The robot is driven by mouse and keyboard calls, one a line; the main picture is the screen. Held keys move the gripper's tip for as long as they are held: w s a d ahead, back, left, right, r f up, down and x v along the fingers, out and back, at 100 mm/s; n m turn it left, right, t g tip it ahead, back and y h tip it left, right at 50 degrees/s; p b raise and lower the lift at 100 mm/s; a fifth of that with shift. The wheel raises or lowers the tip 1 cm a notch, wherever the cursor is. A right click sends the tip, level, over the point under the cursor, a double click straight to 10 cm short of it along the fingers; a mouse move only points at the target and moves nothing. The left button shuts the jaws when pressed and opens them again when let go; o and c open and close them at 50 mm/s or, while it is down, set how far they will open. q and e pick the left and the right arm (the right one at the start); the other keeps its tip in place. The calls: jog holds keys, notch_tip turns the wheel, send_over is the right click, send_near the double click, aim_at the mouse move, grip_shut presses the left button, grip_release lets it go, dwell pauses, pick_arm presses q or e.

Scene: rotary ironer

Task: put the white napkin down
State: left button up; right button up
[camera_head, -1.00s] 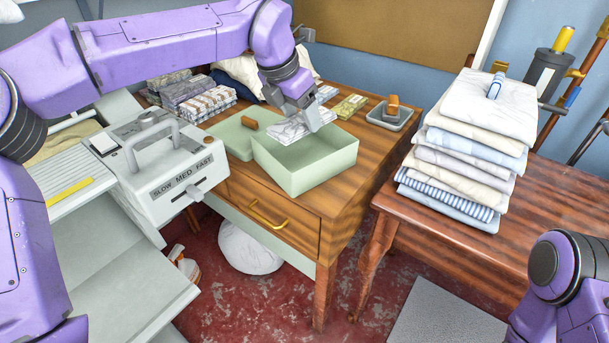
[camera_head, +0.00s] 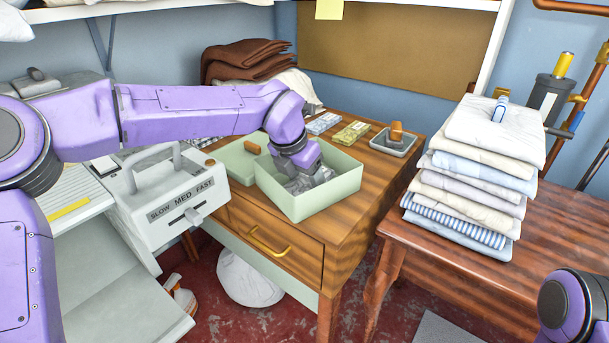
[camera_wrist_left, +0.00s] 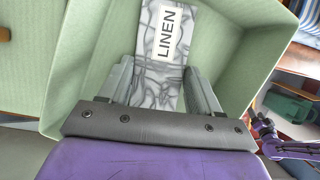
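The white napkin (camera_wrist_left: 160,72) has grey marbling and a LINEN label. In the left wrist view it lies between the two fingers of my left gripper (camera_wrist_left: 160,85), whose inner faces appear to meet its sides. In the head view my left gripper (camera_head: 308,183) points down inside the open pale green box (camera_head: 322,202) and hides most of the napkin. I cannot see clearly whether the napkin rests on the box floor. My right gripper is out of view; only part of my right arm shows at the lower right.
The box stands on a wooden table (camera_head: 350,225) with its green lid (camera_head: 238,160) at left. Small packets (camera_head: 350,132) and a grey tray (camera_head: 394,141) lie behind. A tall folded linen stack (camera_head: 470,185) stands right; the ironer (camera_head: 175,195) is left.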

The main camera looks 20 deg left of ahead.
pick_arm(q)
jog(key=o, duration=0.4)
jog(key=shift+c, duration=0.2)
jog(key=p+v, duration=0.1)
jog(key=v, duration=1.1)
jog(key=shift+p, duration=0.4)
jog(key=shift+w+r, duration=0.1)
jog(key=shift+r, duration=0.05)
